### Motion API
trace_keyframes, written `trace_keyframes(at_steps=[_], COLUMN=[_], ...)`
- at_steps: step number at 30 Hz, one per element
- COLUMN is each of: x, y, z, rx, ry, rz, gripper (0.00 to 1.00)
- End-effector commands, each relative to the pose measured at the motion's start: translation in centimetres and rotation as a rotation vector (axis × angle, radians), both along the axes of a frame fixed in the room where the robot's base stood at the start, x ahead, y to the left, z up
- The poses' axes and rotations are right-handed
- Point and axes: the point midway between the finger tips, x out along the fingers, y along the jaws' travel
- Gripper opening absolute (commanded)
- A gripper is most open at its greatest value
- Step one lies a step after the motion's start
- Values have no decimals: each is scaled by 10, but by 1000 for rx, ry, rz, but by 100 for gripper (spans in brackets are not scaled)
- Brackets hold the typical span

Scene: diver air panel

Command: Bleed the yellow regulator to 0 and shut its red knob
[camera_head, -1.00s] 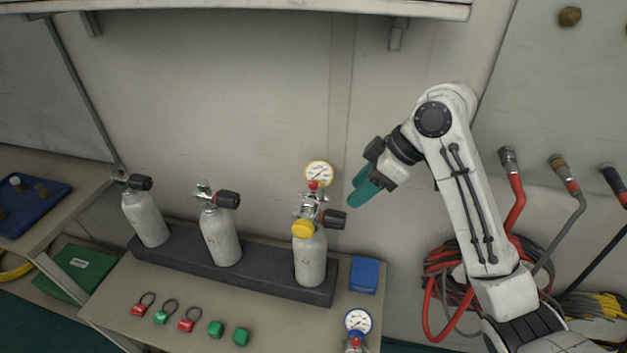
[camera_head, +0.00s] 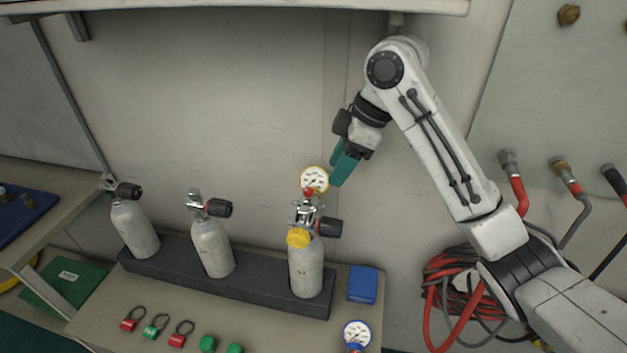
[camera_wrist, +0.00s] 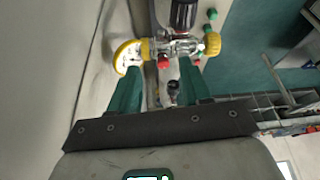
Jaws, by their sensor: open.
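The yellow regulator (camera_head: 298,238) is mounted on the valve of the rightmost grey cylinder (camera_head: 306,268). Its yellow-rimmed gauge (camera_head: 314,180) stands on top, and I cannot read the needle surely. A red knob (camera_head: 308,192) sits just below the gauge. My gripper (camera_head: 338,180) has teal fingers and is open and empty, close to the right of the gauge in the head view. In the wrist view, the gauge (camera_wrist: 127,57), a red knob (camera_wrist: 163,62) and the yellow cap (camera_wrist: 212,44) lie beyond the fingertips. No contact is clear.
Two other cylinders (camera_head: 212,248) (camera_head: 135,230) stand left in the dark rack (camera_head: 235,280). A blue box (camera_head: 362,284) and a blue-rimmed gauge (camera_head: 356,333) are at the right. The wall behind is bare.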

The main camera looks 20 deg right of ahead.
Motion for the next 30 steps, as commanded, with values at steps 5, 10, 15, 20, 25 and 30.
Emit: trace_keyframes(at_steps=[5,10,15,20,25,30], x=[16,19,22,23,23,23], y=[33,38,43,44,44,44], z=[-1,-29,-42,-47,-47,-47], rx=[1,-1,-1,-1,-1,-1], ry=[1,3,1,0,0,0], rz=[4,-1,-1,-1,-1,-1], gripper=[48,48,48,48,48,35])
